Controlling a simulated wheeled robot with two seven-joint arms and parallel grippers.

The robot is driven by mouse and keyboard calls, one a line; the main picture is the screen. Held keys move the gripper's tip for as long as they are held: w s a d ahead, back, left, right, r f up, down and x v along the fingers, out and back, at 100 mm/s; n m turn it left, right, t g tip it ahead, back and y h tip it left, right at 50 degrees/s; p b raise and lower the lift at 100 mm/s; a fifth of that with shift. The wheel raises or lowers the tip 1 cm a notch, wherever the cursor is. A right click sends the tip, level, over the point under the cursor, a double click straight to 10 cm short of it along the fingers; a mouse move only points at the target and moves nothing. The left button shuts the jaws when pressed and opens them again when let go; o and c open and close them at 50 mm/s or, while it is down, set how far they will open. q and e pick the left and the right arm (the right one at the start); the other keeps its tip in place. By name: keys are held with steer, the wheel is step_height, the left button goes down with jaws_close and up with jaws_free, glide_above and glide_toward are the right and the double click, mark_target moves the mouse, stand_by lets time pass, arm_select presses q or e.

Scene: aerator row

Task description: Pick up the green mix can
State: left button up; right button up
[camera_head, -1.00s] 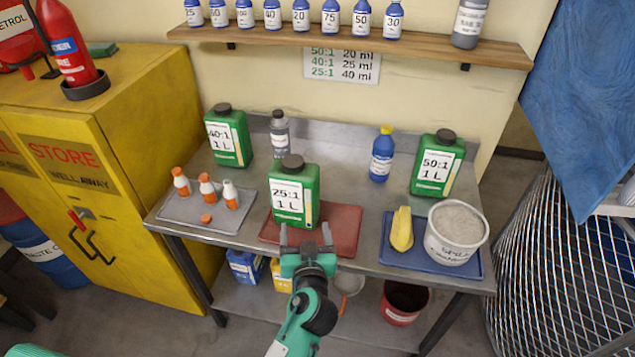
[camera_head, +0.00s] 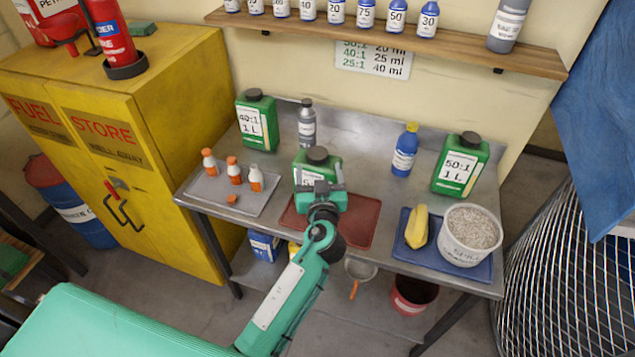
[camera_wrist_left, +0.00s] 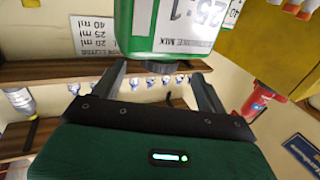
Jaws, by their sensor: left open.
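A green can with a black cap (camera_head: 318,158) stands upright on the red tray (camera_head: 357,222) in the middle of the metal bench. My left gripper (camera_head: 320,188) is in front of it and hides most of its label. In the left wrist view the can (camera_wrist_left: 165,30) appears upside down with 25:1 on its label. The open left fingers (camera_wrist_left: 160,78) lie toward either side of it; I cannot tell whether they touch it. Two more green cans stand on the bench, 40:1 (camera_head: 257,122) at the back left and 50:1 (camera_head: 460,165) at the right.
Small orange-capped bottles (camera_head: 234,170) stand on a grey tray (camera_head: 250,205) at the left. A grey bottle (camera_head: 307,125) and a blue bottle (camera_head: 404,152) stand behind. A yellow object (camera_head: 418,227) and a white tub (camera_head: 470,238) are on the blue tray (camera_head: 413,259).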

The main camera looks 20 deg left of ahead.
mark_target(318, 162)
arm_select(q)
steer(key=p+x, duration=0.1)
steer(key=x, duration=0.3)
jaws_close()
steer(key=shift+r, duration=0.15)
